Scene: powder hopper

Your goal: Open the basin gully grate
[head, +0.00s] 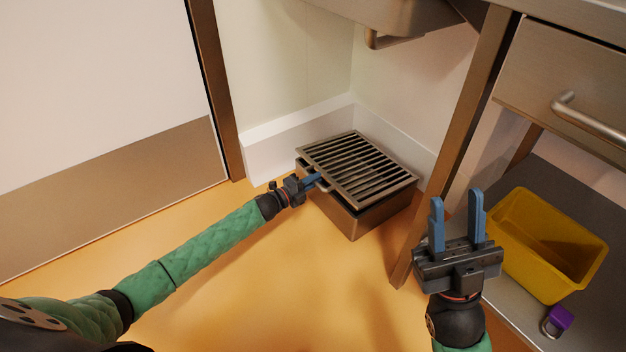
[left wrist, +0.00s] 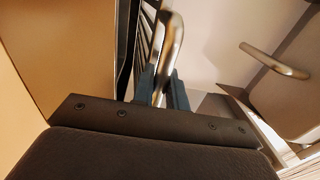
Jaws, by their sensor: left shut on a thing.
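The gully grate (head: 358,168) is a slatted metal grid on top of a square metal gully box (head: 352,218) on the floor in the corner. My left gripper (head: 314,181) is at the grate's left front edge, shut on the grate handle (head: 325,187). In the left wrist view the handle (left wrist: 171,45) is a curved metal bar between the blue fingers, and the grate slats (left wrist: 147,30) show beside it. My right gripper (head: 458,218) is open and empty, fingers pointing up.
A table leg (head: 447,150) stands right of the gully. A yellow bin (head: 545,245) and a purple padlock (head: 558,320) sit on a low shelf at the right. A drawer handle (head: 590,119) juts out above. The orange floor (head: 280,285) in front is clear.

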